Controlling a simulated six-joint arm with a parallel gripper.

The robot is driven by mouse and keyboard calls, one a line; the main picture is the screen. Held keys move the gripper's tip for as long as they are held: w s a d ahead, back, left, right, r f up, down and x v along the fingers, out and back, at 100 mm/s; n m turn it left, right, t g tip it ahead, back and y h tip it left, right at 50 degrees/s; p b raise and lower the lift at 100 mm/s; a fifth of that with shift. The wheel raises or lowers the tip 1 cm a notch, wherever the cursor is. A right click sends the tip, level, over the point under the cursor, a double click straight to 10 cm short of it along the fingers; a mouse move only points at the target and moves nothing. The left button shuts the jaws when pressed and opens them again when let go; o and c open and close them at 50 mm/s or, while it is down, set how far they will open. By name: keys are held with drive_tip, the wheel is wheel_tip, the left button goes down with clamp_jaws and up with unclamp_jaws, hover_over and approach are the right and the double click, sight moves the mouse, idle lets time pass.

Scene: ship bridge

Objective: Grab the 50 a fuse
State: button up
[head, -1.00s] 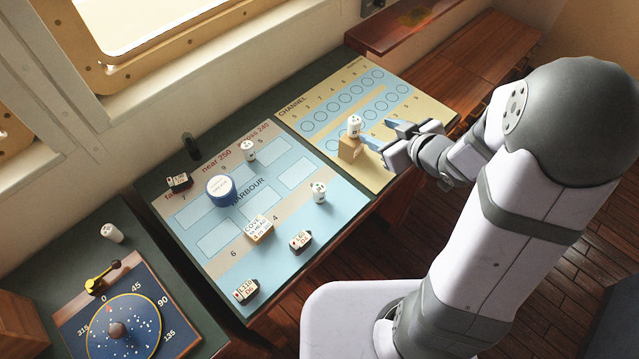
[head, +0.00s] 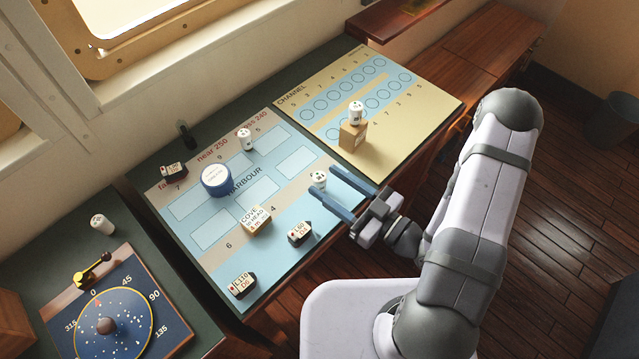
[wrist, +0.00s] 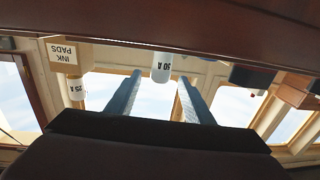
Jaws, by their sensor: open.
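The 50 A fuse (head: 318,180) is a small white cylinder standing upright at the right edge of the blue harbour chart (head: 216,270). My gripper (head: 322,181) is open, its two blue fingers reaching in from the right with their tips on either side of the fuse. In the wrist view, which looks upside down, the fuse (wrist: 162,64) shows its "50 A" label between the fingertips of my gripper (wrist: 160,77). I cannot tell whether either finger touches it.
A wooden "INK PADS" block (head: 352,136) carries a white 25 A cylinder (head: 356,113). Another white cylinder (head: 246,139), a blue round tin (head: 216,180), a cream block (head: 256,219) and a small dark-ended block (head: 299,233) stand on the harbour chart.

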sight(314, 174)
drive_tip(key=shift+p+x, duration=0.55)
drive_tip(key=shift+x, duration=0.55)
drive_tip(key=p+x, duration=0.2)
drive_tip(key=x, duration=0.1)
drive_tip(key=shift+w+a+p, duration=0.2)
drive_tip(key=shift+a+p, duration=0.1)
drive_tip(key=shift+w+a+f, duration=0.1)
drive_tip(key=shift+w+a, duration=0.4)
drive_tip(key=shift+a, duration=0.05)
drive_tip(key=shift+c, duration=0.2)
drive_tip(key=c, duration=1.1)
